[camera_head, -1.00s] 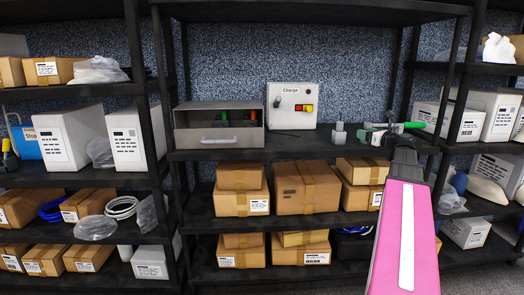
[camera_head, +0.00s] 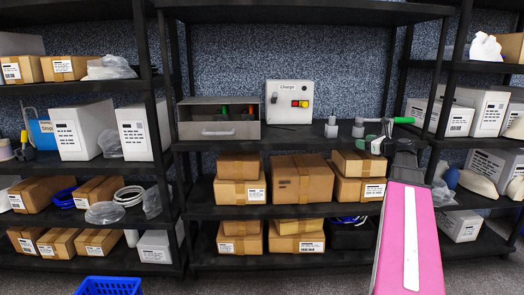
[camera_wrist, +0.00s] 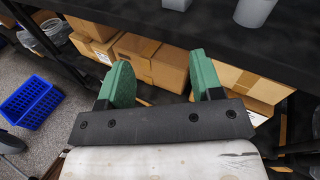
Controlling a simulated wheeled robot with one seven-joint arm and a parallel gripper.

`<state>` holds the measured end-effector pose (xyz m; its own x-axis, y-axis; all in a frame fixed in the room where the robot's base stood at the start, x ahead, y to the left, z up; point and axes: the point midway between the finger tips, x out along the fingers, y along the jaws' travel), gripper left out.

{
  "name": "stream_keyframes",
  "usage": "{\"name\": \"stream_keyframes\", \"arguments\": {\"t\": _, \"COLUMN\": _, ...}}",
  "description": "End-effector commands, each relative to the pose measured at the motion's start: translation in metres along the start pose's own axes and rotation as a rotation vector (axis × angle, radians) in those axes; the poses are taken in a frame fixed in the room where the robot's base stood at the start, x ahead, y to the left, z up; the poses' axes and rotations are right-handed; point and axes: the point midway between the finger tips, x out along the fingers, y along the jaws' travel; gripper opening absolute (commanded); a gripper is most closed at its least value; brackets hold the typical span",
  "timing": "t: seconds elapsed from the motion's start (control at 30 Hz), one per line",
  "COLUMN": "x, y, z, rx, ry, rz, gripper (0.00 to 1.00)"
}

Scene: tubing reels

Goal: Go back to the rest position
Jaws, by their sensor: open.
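My pink and white arm (camera_head: 410,240) reaches up from the lower right in the head view. My gripper (camera_wrist: 160,72) has two green fingers, spread apart with nothing between them in the wrist view. In the head view its end is small and overlaps the right part of the middle shelf, so its exact gap from the shelf is hard to tell. Two grey fittings (camera_head: 331,128) stand on that shelf left of it. A green-ended item (camera_head: 404,120) shows just behind or beside the gripper.
A grey drawer box (camera_head: 218,122) and a white Charge box (camera_head: 290,102) stand on the middle shelf (camera_head: 270,139). Cardboard boxes (camera_head: 301,179) fill the shelves below. A blue basket (camera_head: 108,287) is on the floor at lower left. Black racks flank both sides.

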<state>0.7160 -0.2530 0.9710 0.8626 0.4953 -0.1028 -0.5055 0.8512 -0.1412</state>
Motion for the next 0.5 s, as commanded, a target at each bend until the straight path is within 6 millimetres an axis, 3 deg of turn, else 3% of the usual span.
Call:
{"name": "stream_keyframes", "arguments": {"t": 0.27, "x": 0.025, "y": 0.054, "z": -0.052, "rx": -0.221, "ry": 0.139, "rz": 0.097, "gripper": 0.60}}
{"name": "stream_keyframes", "arguments": {"t": 0.37, "x": 0.035, "y": 0.083, "z": -0.079, "rx": -0.342, "ry": 0.206, "rz": 0.162, "gripper": 0.60}}
{"name": "stream_keyframes", "arguments": {"t": 0.5, "x": 0.047, "y": 0.142, "z": -0.132, "rx": -0.590, "ry": 0.324, "rz": 0.319, "gripper": 0.60}}
